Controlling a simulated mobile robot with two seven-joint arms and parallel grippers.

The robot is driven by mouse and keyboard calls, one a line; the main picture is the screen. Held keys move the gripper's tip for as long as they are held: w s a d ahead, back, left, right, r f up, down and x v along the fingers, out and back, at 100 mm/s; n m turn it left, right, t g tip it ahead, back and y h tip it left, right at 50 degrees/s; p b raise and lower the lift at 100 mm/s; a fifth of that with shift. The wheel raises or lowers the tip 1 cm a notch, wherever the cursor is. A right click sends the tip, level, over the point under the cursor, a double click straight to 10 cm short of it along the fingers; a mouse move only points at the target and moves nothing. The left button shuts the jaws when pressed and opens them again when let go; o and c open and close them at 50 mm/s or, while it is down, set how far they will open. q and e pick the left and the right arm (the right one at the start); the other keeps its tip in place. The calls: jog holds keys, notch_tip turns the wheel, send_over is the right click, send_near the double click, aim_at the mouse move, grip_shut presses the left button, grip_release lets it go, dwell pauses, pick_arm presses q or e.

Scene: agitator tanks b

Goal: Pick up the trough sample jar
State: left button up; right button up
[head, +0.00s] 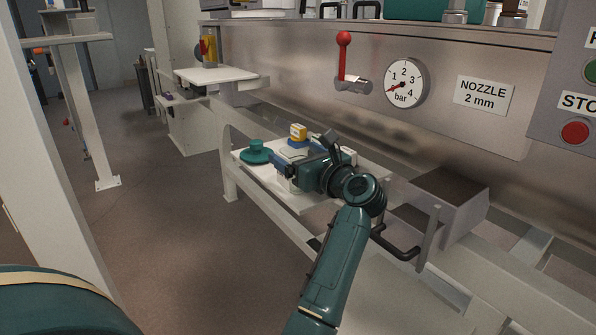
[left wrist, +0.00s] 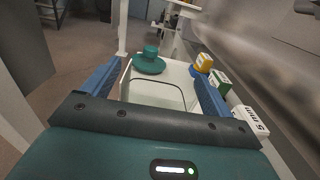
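A pale, see-through squarish jar (head: 288,183), which looks like the sample jar, stands on the white shelf, partly hidden by my gripper. In the left wrist view its rounded outline (left wrist: 157,97) lies between the two blue fingers. My left gripper (head: 297,166) is over the shelf, with its fingers spread to either side of the jar; they also show in the left wrist view (left wrist: 157,88). It looks open; I cannot tell whether a finger touches the jar. My right gripper is not in view.
A teal knobbed disc (head: 256,152) lies on the shelf (head: 313,207) beyond the jar. A yellow block (head: 298,132), a green-labelled block (left wrist: 219,81) and a white "5 mm" block (left wrist: 250,120) stand along the right side. The steel wall with a gauge (head: 405,83) rises behind.

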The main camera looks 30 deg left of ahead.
pick_arm(q)
jog(key=c, duration=0.9)
jog(key=shift+c, duration=0.2)
